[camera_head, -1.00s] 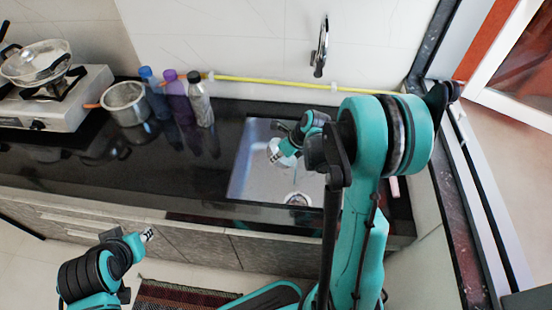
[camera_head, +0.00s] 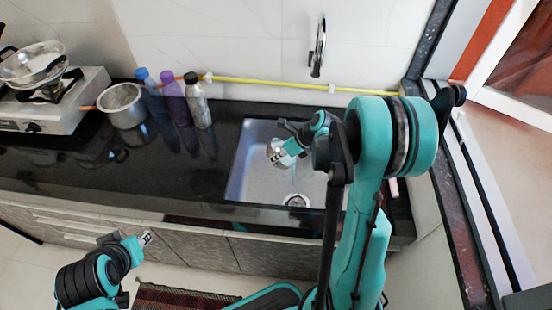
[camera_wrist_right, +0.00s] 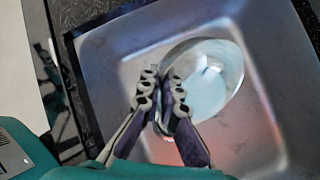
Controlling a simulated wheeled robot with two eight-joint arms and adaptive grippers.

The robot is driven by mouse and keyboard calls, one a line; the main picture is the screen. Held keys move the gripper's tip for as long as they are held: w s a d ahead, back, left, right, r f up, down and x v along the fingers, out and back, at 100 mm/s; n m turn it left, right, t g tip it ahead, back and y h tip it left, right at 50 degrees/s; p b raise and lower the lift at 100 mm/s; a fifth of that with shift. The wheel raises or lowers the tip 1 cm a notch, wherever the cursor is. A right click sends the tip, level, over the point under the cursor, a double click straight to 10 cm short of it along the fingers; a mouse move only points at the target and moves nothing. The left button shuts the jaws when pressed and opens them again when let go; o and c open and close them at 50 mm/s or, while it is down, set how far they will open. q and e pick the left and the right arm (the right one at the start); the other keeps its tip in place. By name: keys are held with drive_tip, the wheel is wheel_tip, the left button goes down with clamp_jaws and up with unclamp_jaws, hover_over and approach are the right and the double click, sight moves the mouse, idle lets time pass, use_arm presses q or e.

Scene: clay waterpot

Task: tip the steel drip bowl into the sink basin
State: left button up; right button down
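The steel drip bowl (camera_head: 275,151) is held in the air over the sink basin (camera_head: 238,180) and looks tilted. In the right wrist view the shiny bowl (camera_wrist_right: 218,72) is just beyond the fingertips, with a pale bluish inside; I cannot tell if liquid is in it. My right gripper (camera_head: 283,151) has its fingers close together at the bowl's near rim; in the right wrist view the fingers (camera_wrist_right: 165,92) look shut on it. The grey basin (camera_wrist_right: 125,62) lies below. My left gripper (camera_head: 146,238) is low at the left, away from the counter, its fingers too small to judge.
Bottles (camera_head: 198,103), a steel pot (camera_head: 122,106) and a stove (camera_head: 60,105) stand to the left. A yellow hose (camera_head: 265,82) runs along the wall. The front-left counter is clear.

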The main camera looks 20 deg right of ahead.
drive_tip(key=shift+d, duration=0.1)
idle(0.5)
drive_tip(key=shift+s+d+r+y+b, duration=0.15)
drive_tip(key=shift+d+y+b, duration=0.15)
drive_tip(key=shift+y+b, duration=0.3)
drive_tip(key=shift+d, duration=0.1)
idle(0.4)
drive_tip(key=shift+d+r+t+y+b, duration=0.1)
drive_tip(key=shift+d+t+y+b, duration=0.1)
drive_tip(key=shift+t+y+b, duration=0.15)
drive_tip(key=shift+s+d+r+y+b, duration=0.1)
drive_tip(key=shift+d+r+y+b, duration=0.05)
drive_tip(key=shift+r+y+b, duration=0.15)
drive_tip(key=shift+d, duration=0.1)
idle(0.4)
drive_tip(key=shift+d+m+y+b, duration=0.25)
drive_tip(key=shift+m+y+b, duration=0.1)
drive_tip(key=shift+b, duration=0.1)
drive_tip(key=shift+s+d+r+t, duration=0.1)
drive_tip(key=shift+d+r+t, duration=0.1)
drive_tip(key=shift+t, duration=0.15)
